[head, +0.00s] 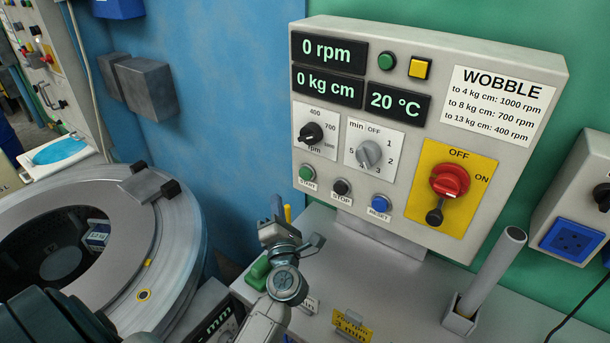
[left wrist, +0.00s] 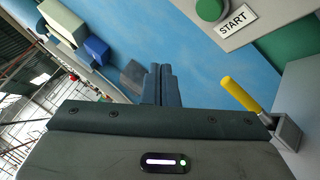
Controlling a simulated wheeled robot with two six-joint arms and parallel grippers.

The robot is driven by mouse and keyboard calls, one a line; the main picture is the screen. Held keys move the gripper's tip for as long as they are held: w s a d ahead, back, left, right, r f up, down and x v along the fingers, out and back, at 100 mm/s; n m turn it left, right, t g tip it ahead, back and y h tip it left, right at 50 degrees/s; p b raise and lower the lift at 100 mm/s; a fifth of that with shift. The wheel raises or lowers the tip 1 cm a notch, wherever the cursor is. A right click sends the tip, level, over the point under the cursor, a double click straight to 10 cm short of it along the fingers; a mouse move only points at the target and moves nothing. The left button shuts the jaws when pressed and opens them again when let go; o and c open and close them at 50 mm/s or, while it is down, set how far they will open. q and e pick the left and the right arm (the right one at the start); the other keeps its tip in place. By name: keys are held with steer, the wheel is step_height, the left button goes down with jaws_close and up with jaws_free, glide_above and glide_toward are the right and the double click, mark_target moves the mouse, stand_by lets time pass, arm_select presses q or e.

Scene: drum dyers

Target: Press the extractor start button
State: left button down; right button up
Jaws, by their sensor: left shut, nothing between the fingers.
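The green START button (head: 306,172) is at the lower left of the grey control panel (head: 320,215), above its START label. In the left wrist view the START button (left wrist: 210,8) is at the top edge, partly cut off. My left gripper (head: 277,206) is just below and left of the button in the head view, apart from it. In the left wrist view its dark fingers (left wrist: 157,80) are together and empty, pointing at the blue wall left of the button. The displays read 0 rpm and 0 kg cm. My right gripper is not in view.
A yellow handle (left wrist: 240,94) stands in a grey holder close to my left gripper. STOP (head: 341,187) and RESET (head: 380,203) buttons sit right of START. The red switch (head: 449,180) is farther right. The round drum machine (head: 180,265) stands at left.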

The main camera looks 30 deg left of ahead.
mark_target(306, 174)
arm_select(q)
steer(key=w+b, duration=0.1)
steer(key=w, duration=0.8)
steer(key=shift+d, duration=0.35)
steer(key=shift+s, duration=0.1)
stand_by(1.1)
steer(key=shift+r, duration=0.1)
stand_by(0.4)
steer(key=shift+w, duration=0.35)
